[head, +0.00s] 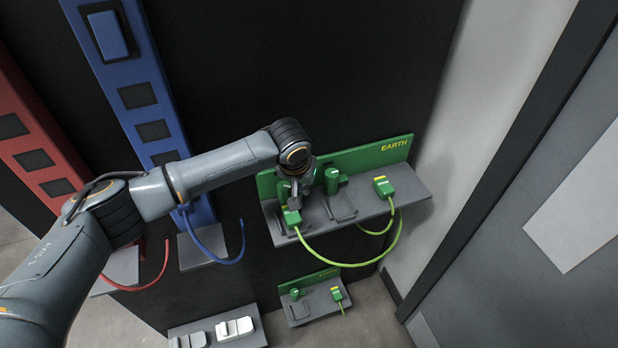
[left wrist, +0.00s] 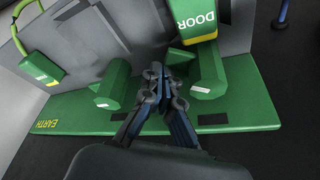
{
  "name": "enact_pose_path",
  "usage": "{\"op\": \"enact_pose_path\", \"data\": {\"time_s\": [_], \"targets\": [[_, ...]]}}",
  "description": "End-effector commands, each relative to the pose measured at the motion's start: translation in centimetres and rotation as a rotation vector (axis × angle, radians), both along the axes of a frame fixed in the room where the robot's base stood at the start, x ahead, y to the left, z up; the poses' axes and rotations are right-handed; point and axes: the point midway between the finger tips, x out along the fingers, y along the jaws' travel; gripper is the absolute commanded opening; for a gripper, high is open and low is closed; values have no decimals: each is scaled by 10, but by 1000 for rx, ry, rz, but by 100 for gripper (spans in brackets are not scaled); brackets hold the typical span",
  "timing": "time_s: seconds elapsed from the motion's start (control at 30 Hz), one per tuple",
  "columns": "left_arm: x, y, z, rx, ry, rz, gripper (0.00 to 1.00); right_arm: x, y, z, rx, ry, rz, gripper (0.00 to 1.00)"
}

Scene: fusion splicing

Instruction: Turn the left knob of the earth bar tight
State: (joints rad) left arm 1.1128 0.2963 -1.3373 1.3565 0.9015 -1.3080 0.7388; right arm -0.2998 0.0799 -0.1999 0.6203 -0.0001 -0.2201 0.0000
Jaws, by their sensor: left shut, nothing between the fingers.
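The earth bar (head: 395,152) is a green back panel above a grey shelf, marked EARTH. Its left knob is a green faceted post (head: 283,191), partly hidden by my arm in the head view. In the left wrist view, which is turned around, the left knob (left wrist: 209,75) is right of the fingers. The right knob (head: 333,180) shows on the other side of them (left wrist: 113,85). My left gripper (head: 298,197) points down between the knobs, nearer the left one. Its fingers (left wrist: 160,78) are shut and empty; I cannot tell whether they touch the left knob.
A green plug marked DOOR (left wrist: 195,22) sits by the left knob; a yellow-green cable (head: 345,264) loops from it. Another green plug (head: 383,187) stands at the shelf's right. Blue (head: 152,105) and red (head: 35,135) bars stand left. A smaller green bar (head: 310,281) lies below.

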Motion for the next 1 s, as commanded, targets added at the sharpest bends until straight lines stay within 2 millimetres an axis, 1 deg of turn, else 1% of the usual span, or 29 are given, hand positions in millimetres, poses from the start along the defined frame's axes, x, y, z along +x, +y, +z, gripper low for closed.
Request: {"op": "enact_pose_path", "data": {"time_s": [0.03, 0.1, 0.4, 0.8, 0.9, 1.0], "targets": [[-3, 2, 5, -2, 5, -34, 0, 0, 0, 13, 0, 0, 0, 56], [-6, 5, 5, -1, 5, -96, 0, 0, 0, 21, 0, 0, 0, 56], [-19, 6, 3, -3, 3, -381, 0, 0, 0, 46, 0, 1, 0, 56], [-32, 14, 2, -2, 2, -717, 0, -1, 0, 63, 0, 1, 0, 56], [-35, 15, 1, -3, 3, -780, 0, -1, 0, 66, 0, 1, 0, 56], [-37, 16, 1, -2, 2, -787, 0, -1, 0, 68, 0, 1, 0, 56]]}}
